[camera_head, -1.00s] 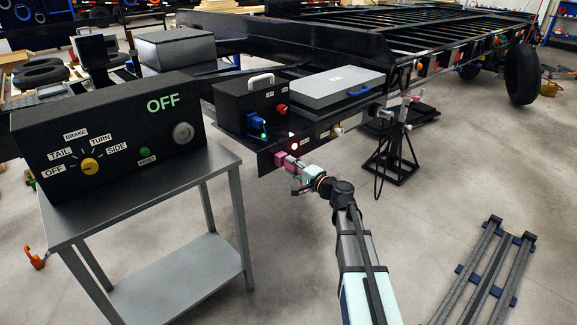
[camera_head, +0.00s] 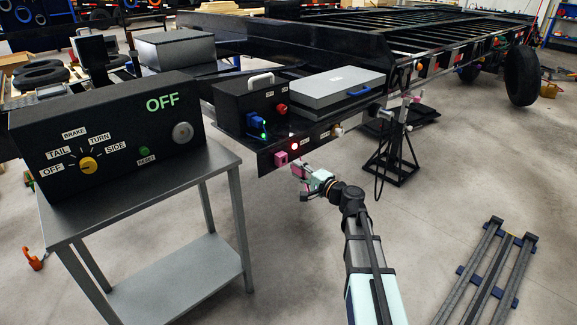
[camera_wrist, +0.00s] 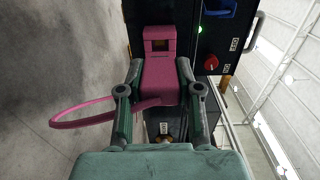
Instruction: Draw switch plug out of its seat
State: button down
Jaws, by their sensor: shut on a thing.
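A pink switch plug (camera_head: 300,172) is held in my gripper (camera_head: 311,180) in front of the trailer's front edge. In the wrist view, the gripper (camera_wrist: 160,88) is shut with its two fingers on either side of the pink plug body (camera_wrist: 160,82). A pink loop (camera_wrist: 80,117) hangs out to the left of it. The pink seat (camera_head: 280,158) stays on the dark front plate. A gap shows between seat and plug in the head view. A pink block with a dark slot, seemingly the seat (camera_wrist: 159,32), shows beyond the plug in the wrist view.
A control box (camera_head: 110,135) reading OFF stands on a metal table (camera_head: 185,285) at left. Floor right of my arm is clear up to some rails.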

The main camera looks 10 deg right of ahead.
jog(key=shift+s+d, duration=0.35)
jog(key=shift+s, duration=0.2)
